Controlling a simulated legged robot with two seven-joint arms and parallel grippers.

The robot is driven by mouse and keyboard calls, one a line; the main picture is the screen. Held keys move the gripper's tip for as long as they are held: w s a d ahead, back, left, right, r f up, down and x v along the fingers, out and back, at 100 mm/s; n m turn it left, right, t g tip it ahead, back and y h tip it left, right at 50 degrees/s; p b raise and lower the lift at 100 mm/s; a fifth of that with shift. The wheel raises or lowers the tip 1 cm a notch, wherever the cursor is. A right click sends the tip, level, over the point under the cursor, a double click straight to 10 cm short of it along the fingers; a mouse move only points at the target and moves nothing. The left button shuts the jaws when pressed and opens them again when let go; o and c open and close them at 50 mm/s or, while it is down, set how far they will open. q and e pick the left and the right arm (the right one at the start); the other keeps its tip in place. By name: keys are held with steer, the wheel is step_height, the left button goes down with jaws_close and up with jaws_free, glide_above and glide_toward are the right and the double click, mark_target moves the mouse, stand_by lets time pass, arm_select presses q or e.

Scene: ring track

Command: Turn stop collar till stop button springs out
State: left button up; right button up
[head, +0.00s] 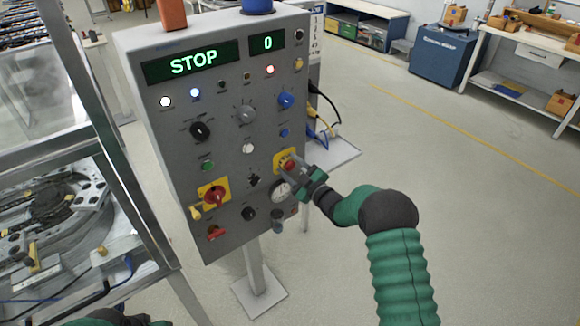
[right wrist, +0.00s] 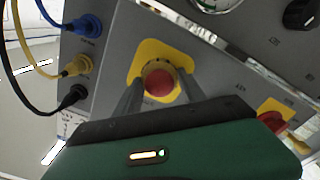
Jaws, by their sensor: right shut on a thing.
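The stop button (right wrist: 160,83) is a red round cap in the middle of a yellow plate on the grey control panel. The stop collar (right wrist: 157,68) is the ring around the red cap, partly hidden by my fingers. In the head view the button (head: 289,165) shows at the panel's right side, partly covered by my gripper. My right gripper (head: 292,168) is shut on the collar, one finger on each side; the fingers also show in the right wrist view (right wrist: 160,88). My left gripper is not seen; only a bit of green arm shows at the bottom left.
The panel (head: 180,120) stands on a post and its display (head: 193,62) reads STOP and 0. A red switch on a yellow plate (head: 215,195), knobs and a gauge (head: 281,191) surround the button. Cables (head: 322,115) hang at the right side. A framed machine (head: 60,220) stands left.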

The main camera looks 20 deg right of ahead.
steer(key=shift+f, duration=0.1)
steer(key=c, duration=0.3)
steer(key=shift+c, duration=0.2)
steer(key=m+b, duration=0.1)
steer(key=m, duration=0.2)
steer(key=shift+d+m, duration=0.1)
steer(key=shift+m, duration=0.2)
steer(key=m, duration=0.2)
steer(key=shift+m, duration=2.1)
